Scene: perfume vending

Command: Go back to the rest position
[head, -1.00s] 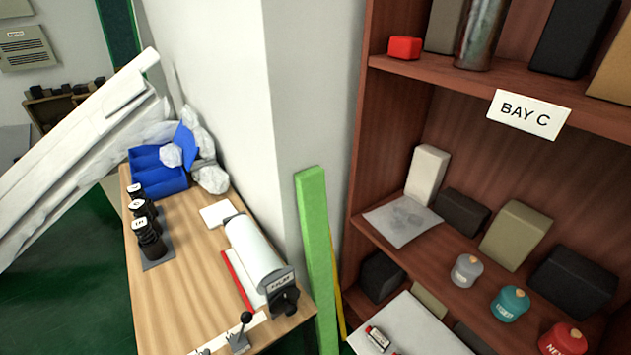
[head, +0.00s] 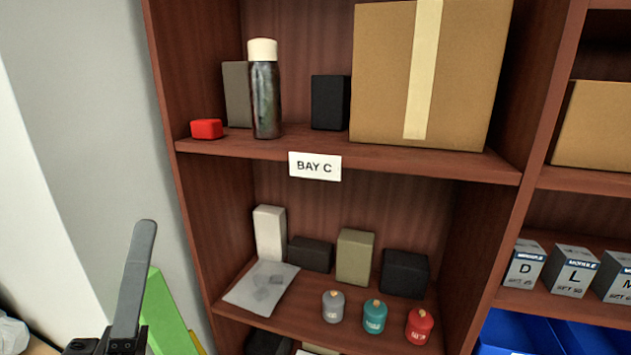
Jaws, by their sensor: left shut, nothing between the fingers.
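My left gripper (head: 145,228) shows at the lower left of the head view, its grey fingers pointing up and pressed together with nothing between them. It is in front of the pale wall and the green post (head: 168,318), left of the shelf unit (head: 345,163). It looks apart from the shelf. My right gripper is out of view. Three small bottles stand on the middle shelf: a grey one (head: 333,306), a teal one (head: 374,317) and a red one (head: 420,327).
The upper shelf holds a red block (head: 206,129), a dark flask (head: 266,100) and a large carton (head: 470,75). Lettered boxes (head: 571,270) and a blue bin (head: 510,335) are at the right.

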